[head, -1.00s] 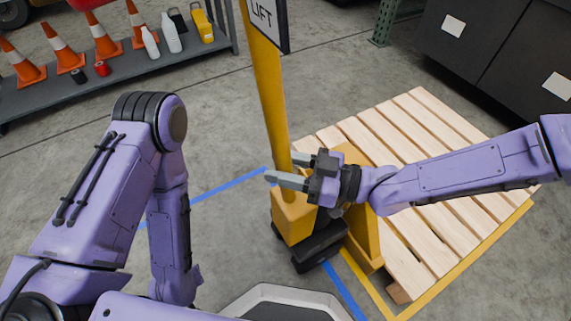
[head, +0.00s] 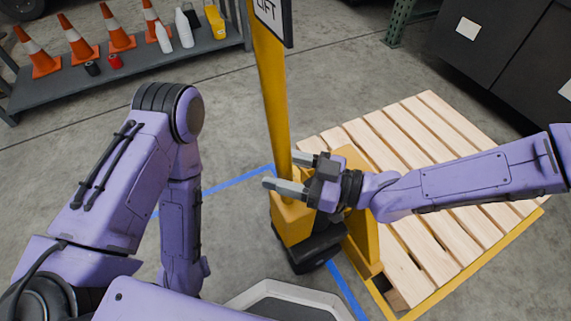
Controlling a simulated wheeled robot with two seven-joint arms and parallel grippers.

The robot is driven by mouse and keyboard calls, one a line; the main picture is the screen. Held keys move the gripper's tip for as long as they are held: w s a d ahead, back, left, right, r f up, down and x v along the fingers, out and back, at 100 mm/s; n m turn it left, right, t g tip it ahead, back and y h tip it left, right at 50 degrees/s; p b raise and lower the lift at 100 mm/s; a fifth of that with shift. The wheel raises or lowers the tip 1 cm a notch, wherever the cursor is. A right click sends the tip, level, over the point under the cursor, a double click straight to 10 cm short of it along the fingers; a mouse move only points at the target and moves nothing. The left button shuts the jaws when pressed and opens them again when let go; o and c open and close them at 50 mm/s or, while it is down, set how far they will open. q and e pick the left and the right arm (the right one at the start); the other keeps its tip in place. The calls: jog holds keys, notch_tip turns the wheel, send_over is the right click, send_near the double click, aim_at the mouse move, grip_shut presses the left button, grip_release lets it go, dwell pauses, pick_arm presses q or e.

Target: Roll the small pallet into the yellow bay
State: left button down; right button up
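The small wooden pallet (head: 470,165) lies on the right, on the yellow lift truck. The truck has a tall yellow post (head: 272,100) with a LIFT sign, and a yellow and black base (head: 300,245). My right gripper (head: 280,172) has one finger on each side of the post's lower part and appears shut on it. The rest of the bay outline is hidden. My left arm hangs at the left, and its gripper is out of view.
Blue floor tape (head: 235,182) marks another area beside the truck. A grey shelf (head: 130,72) with orange cones and bottles stands at the back left. Dark cabinets (head: 500,60) stand at the back right. The floor behind the post is clear.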

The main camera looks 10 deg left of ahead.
jog(key=shift+w+r, duration=0.1)
jog(key=shift+d, duration=0.2)
jog(key=d+p, duration=0.3)
jog(key=d, duration=0.7)
jog(key=shift+s, duration=0.4)
jog(key=shift+s+d, duration=0.1)
jog(key=shift+d, duration=0.05)
